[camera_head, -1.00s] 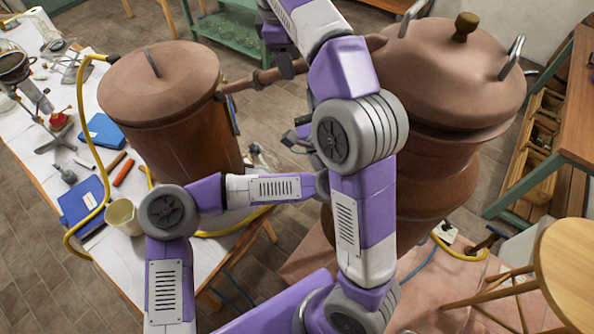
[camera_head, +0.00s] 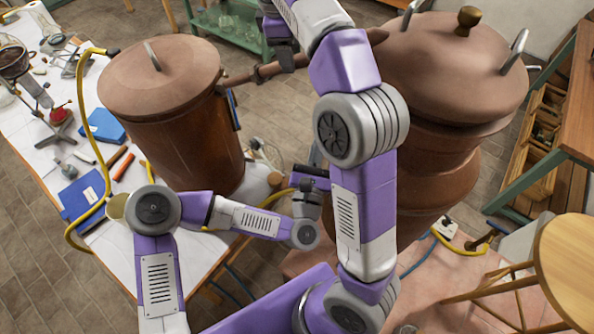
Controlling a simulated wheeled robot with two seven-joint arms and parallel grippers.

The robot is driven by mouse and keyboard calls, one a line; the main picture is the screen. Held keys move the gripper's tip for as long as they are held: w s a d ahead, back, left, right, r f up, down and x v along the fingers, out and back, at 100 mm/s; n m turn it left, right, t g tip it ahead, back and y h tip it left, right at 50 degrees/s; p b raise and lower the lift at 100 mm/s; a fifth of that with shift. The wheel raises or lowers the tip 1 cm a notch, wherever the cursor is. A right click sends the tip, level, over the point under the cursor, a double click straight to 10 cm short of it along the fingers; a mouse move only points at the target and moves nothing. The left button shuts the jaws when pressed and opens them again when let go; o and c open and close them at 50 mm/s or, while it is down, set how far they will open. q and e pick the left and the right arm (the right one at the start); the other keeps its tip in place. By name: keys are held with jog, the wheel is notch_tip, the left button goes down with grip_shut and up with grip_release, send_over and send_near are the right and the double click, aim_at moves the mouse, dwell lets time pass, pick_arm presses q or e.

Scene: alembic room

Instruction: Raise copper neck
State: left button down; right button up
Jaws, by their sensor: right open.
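The copper neck (camera_head: 257,75) is a thin brown pipe. It runs from the copper vessel (camera_head: 160,85) at left towards the large domed copper pot (camera_head: 450,60) at right. My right arm crosses in front of part of it. My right gripper (camera_head: 286,60) is at the neck near the top middle, open, its dark fingers small in view. I cannot tell whether they touch the neck. My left gripper (camera_head: 311,180) is lower, below the neck and partly hidden by my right arm. Its jaws cannot be made out.
A white worktable (camera_head: 50,160) at left holds blue books (camera_head: 82,195), a beaker and tools. A yellow hose (camera_head: 75,120) loops over it. A wooden stool (camera_head: 570,260) stands at lower right beside a shelf unit (camera_head: 545,130). A green rack (camera_head: 225,30) stands behind.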

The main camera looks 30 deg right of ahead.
pick_arm(q)
jog(key=w+a+f+m+g+y, duration=0.1)
jog(key=a+f+m+g, duration=0.3)
jog(key=f+m, duration=0.5)
jog(key=shift+w+f+g, duration=0.5)
jog(key=shift+w+f, duration=0.2)
jog(key=shift+f, duration=0.5)
jog(key=s+d+r+n+t+y, duration=0.1)
jog(key=s+r+n+t, duration=0.1)
jog(key=r+n+t, duration=0.3)
jog(key=s+d+r+n+t+y, duration=0.1)
jog(key=r+n+t, duration=0.3)
jog(key=r+n, duration=1)
jog(key=shift+s+d+n+t+y, duration=0.4)
jog(key=shift+s+d+n, duration=0.4)
jog(key=shift+n, duration=0.1)
